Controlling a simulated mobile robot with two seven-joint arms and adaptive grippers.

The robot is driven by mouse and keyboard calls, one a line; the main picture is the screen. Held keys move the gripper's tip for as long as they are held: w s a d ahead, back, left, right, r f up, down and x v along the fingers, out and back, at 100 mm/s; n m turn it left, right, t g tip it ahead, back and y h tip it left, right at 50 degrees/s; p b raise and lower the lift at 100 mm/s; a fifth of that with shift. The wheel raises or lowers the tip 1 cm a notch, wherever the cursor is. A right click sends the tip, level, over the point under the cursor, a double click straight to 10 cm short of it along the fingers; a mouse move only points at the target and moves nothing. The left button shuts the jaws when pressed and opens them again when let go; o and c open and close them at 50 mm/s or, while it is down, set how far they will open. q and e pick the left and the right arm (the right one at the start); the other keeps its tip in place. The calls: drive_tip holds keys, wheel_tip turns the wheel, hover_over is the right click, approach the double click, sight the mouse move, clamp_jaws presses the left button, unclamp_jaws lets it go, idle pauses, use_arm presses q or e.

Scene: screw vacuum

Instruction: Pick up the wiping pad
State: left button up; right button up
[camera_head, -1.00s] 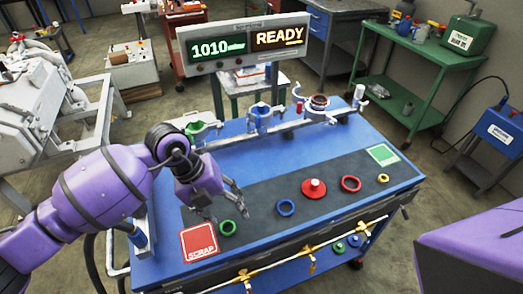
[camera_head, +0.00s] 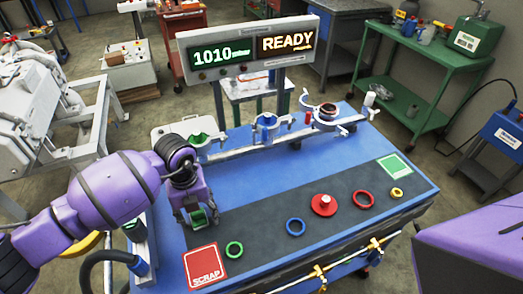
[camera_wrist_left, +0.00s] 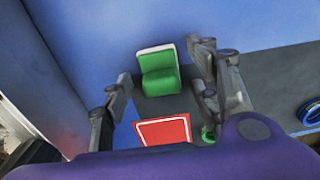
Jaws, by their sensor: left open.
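The wiping pad (camera_wrist_left: 158,72) is a green block with a white edge. My left gripper (camera_head: 197,215) points down and is open. In the left wrist view its two fingers (camera_wrist_left: 165,95) stand apart, one on each side of the pad. I see no grip on the pad, and cannot tell the exact height of the fingertips. My right gripper is out of view.
A red SCRAP square (camera_head: 206,262) lies at the bench's front left. Green (camera_head: 234,249) and blue (camera_head: 295,226) rings and a red knobbed disc (camera_head: 324,205) lie on the dark strip. Ring holders (camera_head: 267,122) line the back rail. A display (camera_head: 248,52) reads READY.

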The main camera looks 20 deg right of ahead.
sight(196, 213)
use_arm(q)
drive_tip(key=shift+w+f, duration=0.1)
drive_tip(key=shift+c, duration=0.7)
drive_tip(key=c, duration=1)
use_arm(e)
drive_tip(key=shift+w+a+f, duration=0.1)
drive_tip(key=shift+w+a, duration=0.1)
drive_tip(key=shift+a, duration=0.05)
use_arm(q)
drive_tip(key=shift+r, duration=0.3)
drive_tip(key=r, duration=0.3)
drive_tip(key=shift+s+r, duration=0.2)
drive_tip(key=shift+s, duration=0.05)
drive_tip(key=s+r, duration=0.3)
drive_tip(key=s, duration=0.1)
drive_tip(key=s+r+p, duration=0.1)
drive_tip(key=s+r, duration=0.2)
drive_tip(key=s, duration=0.2)
drive_tip(key=s+r, duration=0.3)
drive_tip(key=s, duration=0.1)
drive_tip(key=shift+s+p, duration=0.3)
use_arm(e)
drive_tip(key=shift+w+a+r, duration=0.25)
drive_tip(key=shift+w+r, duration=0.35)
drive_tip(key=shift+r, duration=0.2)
